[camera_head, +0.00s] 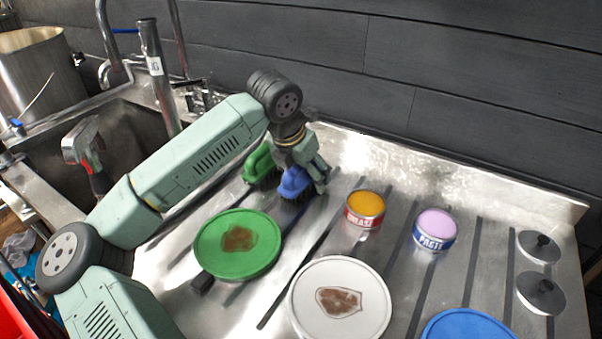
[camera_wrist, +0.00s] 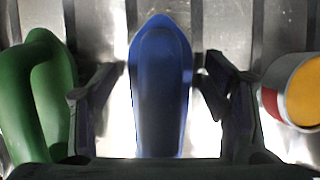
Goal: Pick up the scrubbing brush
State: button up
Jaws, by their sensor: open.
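A blue scrubbing brush (camera_head: 293,183) with dark bristles stands on the steel drainboard behind the plates. In the wrist view the blue brush (camera_wrist: 161,85) lies between the two dark fingers of my gripper (camera_wrist: 160,80). The fingers are open, with a gap on each side of the brush. In the head view my gripper (camera_head: 306,172) is low over the blue brush and hides part of it. A green brush (camera_head: 259,164) stands just to its left; it also shows in the wrist view (camera_wrist: 38,95), left of my left finger.
An orange-topped tin (camera_head: 365,207) stands close right of my gripper, with a purple-topped tin (camera_head: 435,229) beyond. A stained green plate (camera_head: 262,258), a stained white plate (camera_head: 370,318) and a blue plate (camera_head: 465,328) lie in front. A sink (camera_head: 40,158) is left, a dark wall behind.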

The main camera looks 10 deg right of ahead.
jog(key=shift+c, duration=0.5)
jog(key=c, duration=1.2)
